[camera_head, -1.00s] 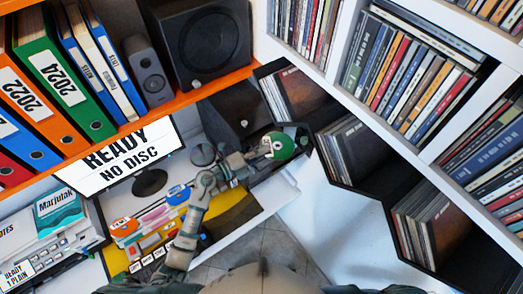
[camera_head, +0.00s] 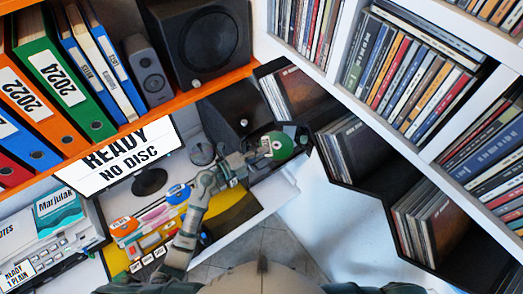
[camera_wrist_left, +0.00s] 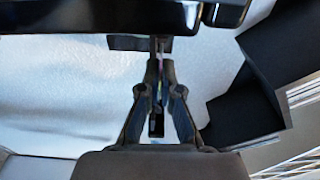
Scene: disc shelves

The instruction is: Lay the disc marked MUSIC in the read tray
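My left gripper (camera_head: 262,152) reaches in over the white desk and is shut on a green disc (camera_head: 282,146) with a white mark. The mark is too small to read, so I cannot tell if it says MUSIC. In the left wrist view the fingers (camera_wrist_left: 160,68) are closed together on a thin edge-on piece, below a black body. An orange disc (camera_head: 124,227) and a blue disc (camera_head: 178,194) stand among the coloured holders at left. I cannot make out the read tray for certain. My right gripper is not in view.
The monitor (camera_head: 125,158) reads READY, NO DISC. An orange shelf (camera_head: 190,92) with binders and a black speaker (camera_head: 205,45) is above. Dark hexagonal shelves (camera_head: 345,150) with records stand right of the gripper. A white printer (camera_head: 45,240) is at lower left.

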